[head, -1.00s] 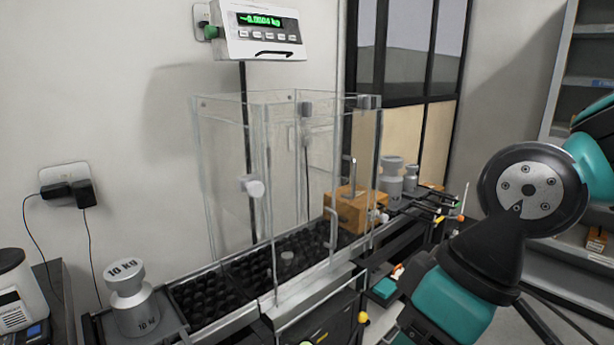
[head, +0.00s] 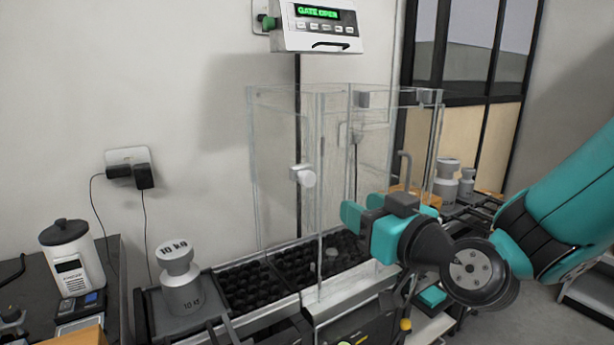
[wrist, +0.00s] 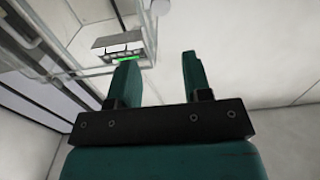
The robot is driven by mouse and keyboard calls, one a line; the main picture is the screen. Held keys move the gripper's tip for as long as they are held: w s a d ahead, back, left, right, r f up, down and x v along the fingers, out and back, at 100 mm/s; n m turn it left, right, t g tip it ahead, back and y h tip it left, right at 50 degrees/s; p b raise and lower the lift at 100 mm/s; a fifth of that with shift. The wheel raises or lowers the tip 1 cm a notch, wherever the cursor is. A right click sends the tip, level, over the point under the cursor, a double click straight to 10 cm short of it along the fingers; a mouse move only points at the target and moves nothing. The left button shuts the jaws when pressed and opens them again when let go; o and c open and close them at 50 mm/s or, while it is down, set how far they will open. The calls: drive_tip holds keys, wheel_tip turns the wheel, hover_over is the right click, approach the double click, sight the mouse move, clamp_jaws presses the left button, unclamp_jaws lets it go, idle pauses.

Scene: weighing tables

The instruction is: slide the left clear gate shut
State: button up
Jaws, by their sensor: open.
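The clear weighing enclosure (head: 285,95) stands over the black roller conveyor.
A 10 kg weight (head: 180,285) stands left of the rollers (head: 250,285). A white jar (head: 72,258) and a small scale are on the left table. A cardboard box (head: 400,192) is partly hidden behind my gripper, with grey weights (head: 446,182) beyond. An upright handle (head: 404,170) rises there.

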sight(310, 180)
drive_tip(key=p+x, duration=1)
drive_tip(key=x, duration=0.5)
drive_tip(key=shift+s+a+r, duration=0.1)
drive_tip(key=shift+s+r, duration=0.05)
drive_tip(key=shift+w+a, duration=0.35)
drive_tip(key=shift+w, duration=0.25)
drive_tip(key=shift+f, duration=0.2)
clamp_jaws()
